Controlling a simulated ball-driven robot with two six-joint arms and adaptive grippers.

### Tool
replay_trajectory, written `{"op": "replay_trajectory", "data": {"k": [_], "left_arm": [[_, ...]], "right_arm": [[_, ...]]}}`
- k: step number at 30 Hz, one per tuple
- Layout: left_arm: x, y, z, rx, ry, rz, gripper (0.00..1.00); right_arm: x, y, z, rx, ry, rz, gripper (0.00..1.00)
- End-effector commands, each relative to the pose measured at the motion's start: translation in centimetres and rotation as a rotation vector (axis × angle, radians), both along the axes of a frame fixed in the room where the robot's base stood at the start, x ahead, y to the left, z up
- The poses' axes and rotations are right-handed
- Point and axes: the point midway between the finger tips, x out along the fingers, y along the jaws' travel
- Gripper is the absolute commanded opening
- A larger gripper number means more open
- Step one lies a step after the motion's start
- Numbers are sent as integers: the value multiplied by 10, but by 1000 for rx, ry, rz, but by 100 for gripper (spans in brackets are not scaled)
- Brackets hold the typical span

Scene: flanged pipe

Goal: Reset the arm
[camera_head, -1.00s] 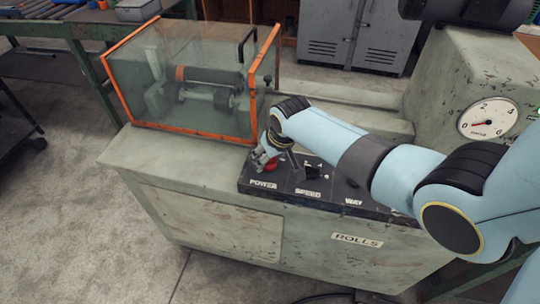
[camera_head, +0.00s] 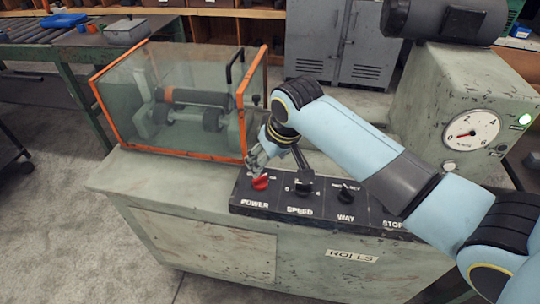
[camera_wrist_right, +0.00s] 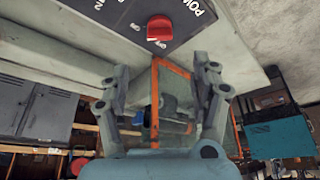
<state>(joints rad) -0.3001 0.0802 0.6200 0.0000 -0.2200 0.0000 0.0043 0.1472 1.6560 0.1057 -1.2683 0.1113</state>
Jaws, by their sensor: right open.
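My right arm comes in from the right in the head view. Its gripper (camera_head: 262,160) is just above and behind the red POWER knob (camera_head: 260,183) on the black control panel (camera_head: 330,211). In the right wrist view the two fingers of this gripper (camera_wrist_right: 162,80) stand apart with nothing between them, and the red knob (camera_wrist_right: 159,28) lies beyond the fingertips, clear of them. In the head view the SPEED knob (camera_head: 303,183) and WAY knob (camera_head: 346,192) sit farther right on the panel. My left gripper is not in view.
A clear guard box with orange edges (camera_head: 180,146) covers rollers left of my gripper. Grey cabinets (camera_head: 335,40) stand behind.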

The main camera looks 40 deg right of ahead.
Motion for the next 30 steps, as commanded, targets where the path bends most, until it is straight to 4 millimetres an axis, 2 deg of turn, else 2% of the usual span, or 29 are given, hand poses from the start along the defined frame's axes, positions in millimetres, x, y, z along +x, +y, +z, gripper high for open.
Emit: {"op": "replay_trajectory", "data": {"k": [6, 22, 26, 30], "left_arm": [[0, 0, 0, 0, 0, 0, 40], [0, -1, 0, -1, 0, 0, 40], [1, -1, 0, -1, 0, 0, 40], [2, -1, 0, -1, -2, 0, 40]], "right_arm": [[-5, 0, 11, 0, 1, 0, 63], [-7, 1, 11, -2, 1, 1, 63], [-35, 6, 16, -16, 13, 24, 63], [-86, 15, 33, -40, 31, 68, 63]]}}
